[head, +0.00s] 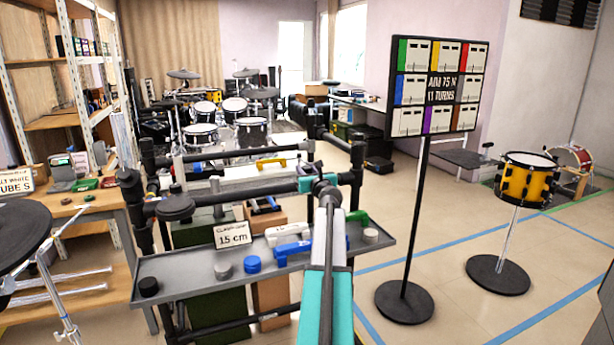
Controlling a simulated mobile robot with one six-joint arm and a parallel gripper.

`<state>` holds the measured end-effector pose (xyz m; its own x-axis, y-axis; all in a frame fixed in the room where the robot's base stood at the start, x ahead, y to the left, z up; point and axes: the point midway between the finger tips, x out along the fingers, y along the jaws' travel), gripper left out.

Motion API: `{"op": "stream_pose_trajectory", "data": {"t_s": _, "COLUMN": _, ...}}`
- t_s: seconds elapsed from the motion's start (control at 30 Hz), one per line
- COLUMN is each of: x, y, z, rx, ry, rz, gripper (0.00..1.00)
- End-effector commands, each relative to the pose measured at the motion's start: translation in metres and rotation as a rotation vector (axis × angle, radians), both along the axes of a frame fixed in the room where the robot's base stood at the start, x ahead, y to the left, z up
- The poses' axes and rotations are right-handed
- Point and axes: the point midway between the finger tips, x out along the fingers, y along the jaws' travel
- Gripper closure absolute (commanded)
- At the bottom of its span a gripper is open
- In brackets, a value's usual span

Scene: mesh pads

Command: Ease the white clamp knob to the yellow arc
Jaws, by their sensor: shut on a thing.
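My arm reaches up from the bottom centre. My gripper (325,188) is at its far end, in front of the black tube rack (225,200). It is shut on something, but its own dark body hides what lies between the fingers. No white clamp knob can be picked out for sure at the rack; it may be hidden behind the gripper. A teal part (305,184) sits just left of the gripper. A yellow piece (270,163) lies on the white panel behind the rack; I cannot tell whether it is the yellow arc.
A grey tray (185,279) in front holds a pale knob (223,271), a blue knob (252,264), a black knob (148,287) and a "15 cm" card (232,235). A sign board (437,87) on a stand and a yellow drum (526,180) stand right. A cymbal (22,235) is left.

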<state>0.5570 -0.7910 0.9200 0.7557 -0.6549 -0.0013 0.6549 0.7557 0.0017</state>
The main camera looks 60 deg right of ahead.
Motion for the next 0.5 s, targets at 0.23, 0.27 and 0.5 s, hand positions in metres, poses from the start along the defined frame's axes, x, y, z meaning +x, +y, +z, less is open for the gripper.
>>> {"op": "stream_pose_trajectory", "data": {"t_s": 0.23, "x": 0.0013, "y": 0.0000, "z": -0.0013, "rx": 0.001, "ry": -0.001, "rz": 0.061, "gripper": 0.90}}
{"op": "stream_pose_trajectory", "data": {"t_s": 0.27, "x": 0.0014, "y": 0.0002, "z": -0.0011, "rx": 0.001, "ry": -0.001, "rz": 0.067, "gripper": 0.90}}
{"op": "stream_pose_trajectory", "data": {"t_s": 0.5, "x": 0.0005, "y": 0.0009, "z": -0.0003, "rx": -0.001, "ry": -0.001, "rz": 0.092, "gripper": 0.90}}
